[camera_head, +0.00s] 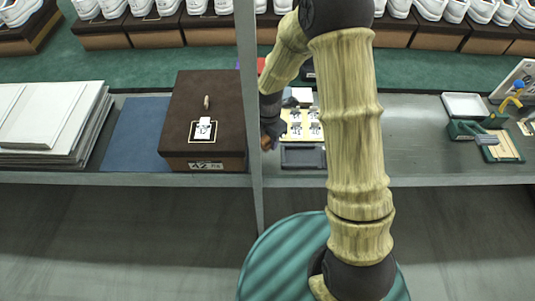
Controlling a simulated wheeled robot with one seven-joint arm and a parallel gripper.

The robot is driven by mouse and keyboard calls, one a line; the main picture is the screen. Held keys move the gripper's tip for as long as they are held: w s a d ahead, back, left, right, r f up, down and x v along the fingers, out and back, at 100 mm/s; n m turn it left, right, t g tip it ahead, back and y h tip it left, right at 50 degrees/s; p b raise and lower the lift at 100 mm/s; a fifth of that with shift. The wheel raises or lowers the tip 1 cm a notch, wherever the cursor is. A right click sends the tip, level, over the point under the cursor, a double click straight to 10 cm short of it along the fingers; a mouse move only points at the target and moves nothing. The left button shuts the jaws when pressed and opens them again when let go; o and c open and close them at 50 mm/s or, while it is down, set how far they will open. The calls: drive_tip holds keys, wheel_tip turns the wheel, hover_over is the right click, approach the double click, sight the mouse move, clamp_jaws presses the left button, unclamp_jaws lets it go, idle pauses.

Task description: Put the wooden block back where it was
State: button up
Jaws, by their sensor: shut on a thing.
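My gripper (272,128) hangs over the shelf, just right of the grey upright post. It is mostly hidden by my arm and the post. It is shut on a small brown piece, the wooden block (266,143), of which only a bit shows at the fingertips. I cannot tell whether the block touches the shelf. A yellow board (301,124) with several small grey-white pieces lies right beside the gripper, with a dark tray (302,156) in front of it.
The grey post (248,100) stands close left of the gripper. Left of it is a dark brown box (185,130) with a tag and a small tan peg on top. A blue mat (137,133) and stacked white boards (50,115) lie further left. Green tools (487,140) sit at right; the shelf between is clear.

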hover_over(268, 157)
wheel_tip(268, 157, down, 4)
drive_tip(key=shift+a+f, duration=0.1)
drive_tip(key=shift+f, duration=0.15)
drive_tip(key=shift+s+a, duration=0.1)
drive_tip(key=shift+d+f, duration=0.1)
drive_tip(key=shift+d, duration=0.2)
drive_tip(key=shift+s+a+f, duration=0.1)
drive_tip(key=shift+f, duration=1.7)
drive_tip(key=shift+f, duration=0.15)
drive_tip(key=o, duration=0.9)
